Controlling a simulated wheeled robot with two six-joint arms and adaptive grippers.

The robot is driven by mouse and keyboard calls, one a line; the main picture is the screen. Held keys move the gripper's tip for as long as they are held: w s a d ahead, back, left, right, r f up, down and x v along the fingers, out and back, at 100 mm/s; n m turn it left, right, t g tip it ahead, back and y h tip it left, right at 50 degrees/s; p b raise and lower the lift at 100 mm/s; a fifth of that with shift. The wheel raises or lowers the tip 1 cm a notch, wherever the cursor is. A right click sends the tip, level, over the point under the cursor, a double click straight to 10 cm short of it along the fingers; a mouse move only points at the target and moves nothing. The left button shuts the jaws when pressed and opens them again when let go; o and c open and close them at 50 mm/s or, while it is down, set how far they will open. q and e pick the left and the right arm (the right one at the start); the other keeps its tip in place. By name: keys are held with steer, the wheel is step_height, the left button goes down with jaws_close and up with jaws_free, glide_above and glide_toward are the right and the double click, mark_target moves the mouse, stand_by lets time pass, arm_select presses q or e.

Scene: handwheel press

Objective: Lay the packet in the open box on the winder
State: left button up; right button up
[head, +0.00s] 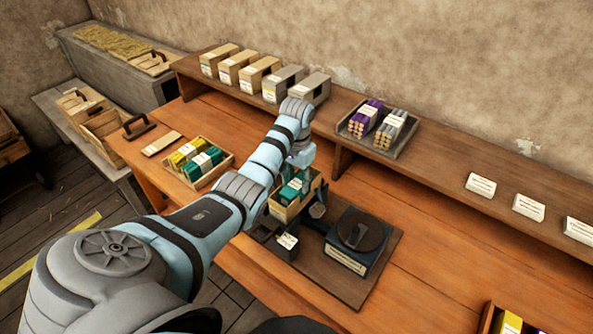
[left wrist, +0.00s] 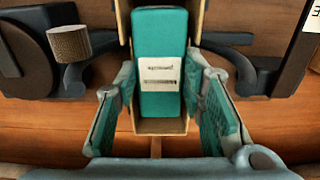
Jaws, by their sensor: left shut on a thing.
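The teal packet (left wrist: 163,98) with a white label lies lengthwise between the walls of the open wooden box (left wrist: 160,127) in the left wrist view. In the head view the packet (head: 291,189) shows inside the box (head: 284,212), which stands on the winder (head: 345,262). My left gripper (head: 301,157) reaches down over the box from above. Its fingers, with teal pads, are at the packet's two sides in the left wrist view (left wrist: 163,62), shut on it. I cannot tell whether the packet touches the box floor. My right gripper is not in view.
A dark round drum (head: 361,229) stands just right of the box. A wooden tray (head: 207,174) of yellow and teal packets lies to the left. A raised shelf (head: 440,165) behind carries boxes, a grey tray (head: 378,135) and white cards.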

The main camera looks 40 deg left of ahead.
arm_select(q)
steer(key=o, duration=1.3)
steer(key=shift+o, duration=0.2)
